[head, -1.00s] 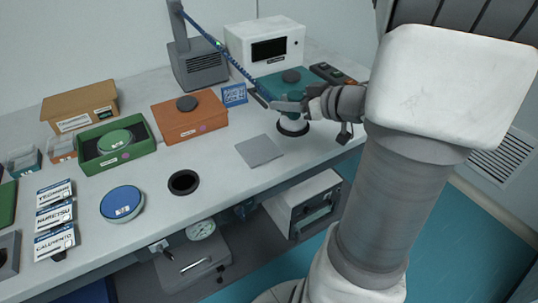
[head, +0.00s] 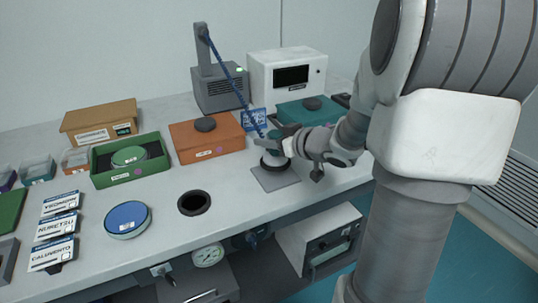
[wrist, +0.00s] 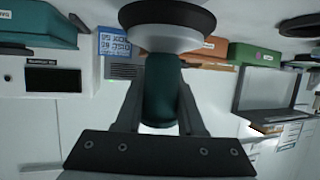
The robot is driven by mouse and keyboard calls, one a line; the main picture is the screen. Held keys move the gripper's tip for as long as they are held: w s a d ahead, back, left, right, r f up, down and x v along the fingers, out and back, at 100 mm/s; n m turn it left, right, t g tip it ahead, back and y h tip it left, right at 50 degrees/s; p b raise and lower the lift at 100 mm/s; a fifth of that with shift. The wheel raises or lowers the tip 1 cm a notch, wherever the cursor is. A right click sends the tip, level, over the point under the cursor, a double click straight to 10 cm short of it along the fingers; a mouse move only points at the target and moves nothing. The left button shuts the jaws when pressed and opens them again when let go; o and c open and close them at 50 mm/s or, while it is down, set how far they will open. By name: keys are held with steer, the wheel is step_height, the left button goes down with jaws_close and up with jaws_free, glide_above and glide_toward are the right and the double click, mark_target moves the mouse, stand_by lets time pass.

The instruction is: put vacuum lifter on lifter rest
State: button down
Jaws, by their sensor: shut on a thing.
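The vacuum lifter has a teal handle (wrist: 161,92) and a white body with a wide black cup (head: 274,163). A blue coiled hose (head: 236,80) runs from it to a grey pump unit (head: 220,88). My gripper (head: 281,142) is shut on the teal handle, and the wrist view shows one finger on each side of it. The lifter is upright over the grey square pad (head: 277,182); I cannot tell whether the cup touches it. A black ring (head: 194,203) lies on the table to the left. I cannot tell which of these is the lifter rest.
A blue disc (head: 127,218) and label stands (head: 58,228) lie front left. A green tray (head: 118,175) with a green disc, an orange box (head: 206,143), a teal box (head: 308,112) and a white instrument (head: 287,78) stand behind. The table between ring and pad is clear.

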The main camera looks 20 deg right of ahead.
steer(key=shift+f+b, duration=0.75)
steer(key=shift+f, duration=0.95)
steer(key=shift+f, duration=0.15)
steer(key=c, duration=0.5)
jaws_free()
